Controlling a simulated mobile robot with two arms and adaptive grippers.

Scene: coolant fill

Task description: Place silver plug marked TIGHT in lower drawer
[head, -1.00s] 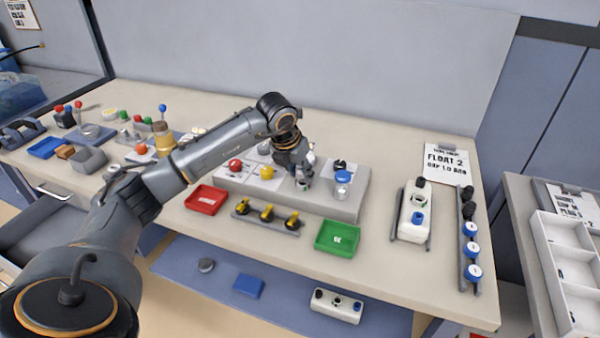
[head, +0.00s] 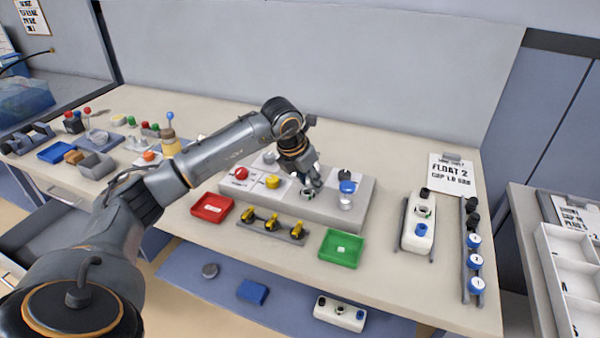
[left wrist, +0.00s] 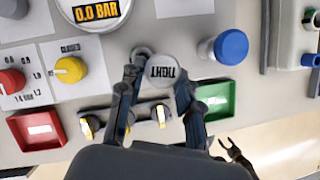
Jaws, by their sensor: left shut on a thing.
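The silver plug (left wrist: 161,74) has a round pale top marked TIGHT. In the left wrist view it sits between the two fingers of my left gripper (left wrist: 156,82), which is shut on it. In the head view my left gripper (head: 312,182) is low over the grey block (head: 300,208), and the plug is hard to make out there. A grey drawer (head: 45,228) stands open at the left, below a shut one with a handle (head: 66,191). A small dark forked gripper, my right one (left wrist: 232,152), shows with fingers apart in the left wrist view.
Red (head: 212,208) and green (head: 341,248) trays and yellow-handled valves (head: 270,222) lie in front of the block. A white tank (head: 418,225) stands to the right. Several small items crowd the table's left end.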

